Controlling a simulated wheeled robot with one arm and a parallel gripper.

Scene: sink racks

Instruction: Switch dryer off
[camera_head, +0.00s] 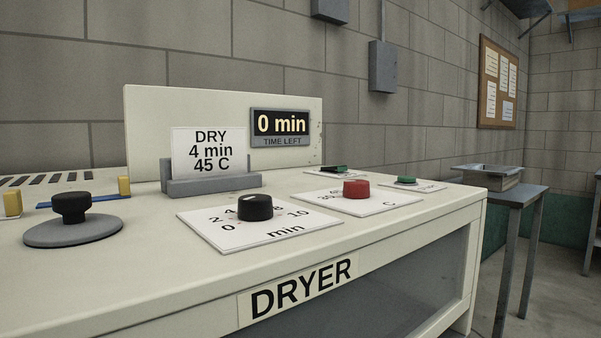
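The dryer (400,245) is a cream cabinet with a DRYER label (303,287) on its front. Its display (281,124) reads 0 min, TIME LEFT. A black knob (255,207) sits on a white plate marked in min; I cannot tell its exact setting. A red knob (356,188) sits on a plate marked C. Behind it is a small black and green control (333,169) on a white plate, perhaps a switch; its position is too small to tell. A green button (406,180) sits on a plate at the right. My gripper is not in view.
A card (209,154) reading DRY, 4 min, 45 C stands in a grey holder (212,184). A black knob (71,207) on a grey disc stands at the left, near yellow posts (124,187). A metal table with a tray (488,175) stands at the right.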

